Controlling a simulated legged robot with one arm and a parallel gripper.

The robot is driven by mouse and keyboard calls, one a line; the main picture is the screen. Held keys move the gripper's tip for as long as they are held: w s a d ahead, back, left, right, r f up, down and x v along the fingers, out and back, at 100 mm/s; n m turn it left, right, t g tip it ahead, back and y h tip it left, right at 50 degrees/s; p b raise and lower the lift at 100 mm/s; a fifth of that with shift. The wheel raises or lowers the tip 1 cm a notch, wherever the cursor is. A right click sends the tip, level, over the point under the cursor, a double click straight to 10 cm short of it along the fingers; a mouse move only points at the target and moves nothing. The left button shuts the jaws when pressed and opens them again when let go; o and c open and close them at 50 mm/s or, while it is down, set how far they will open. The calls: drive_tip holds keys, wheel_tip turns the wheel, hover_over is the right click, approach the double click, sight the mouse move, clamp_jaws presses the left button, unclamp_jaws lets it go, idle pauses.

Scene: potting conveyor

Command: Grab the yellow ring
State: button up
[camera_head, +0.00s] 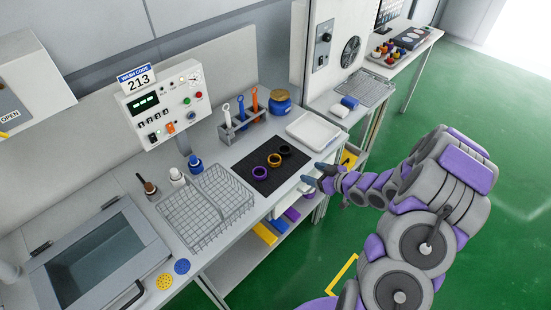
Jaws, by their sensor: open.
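The yellow ring (274,166) lies on a black mat (256,182) on the workbench. It is the middle one of three rings in a slanting row. A purple ring (260,178) lies at its lower left and a black ring (285,154) at its upper right. My gripper (311,174) is at the right edge of the bench, to the right of the mat and apart from the rings. Its fingers point left toward the mat. It is open and holds nothing.
A wire basket (205,226) stands left of the mat, a white tray (313,145) at its upper right. Behind are a tool rack (231,136) and a blue jar (280,108). A control box (164,107) and a sink with a lid (100,255) are left. Green floor is open at right.

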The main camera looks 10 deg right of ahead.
drive_tip(key=b, duration=0.2)
approach(271, 158)
drive_tip(key=shift+b+x, duration=1)
drive_tip(key=shift+x, duration=1.8)
drive_tip(key=shift+d+f, duration=0.1)
drive_tip(key=shift+f, duration=0.05)
drive_tip(key=c, duration=1.1)
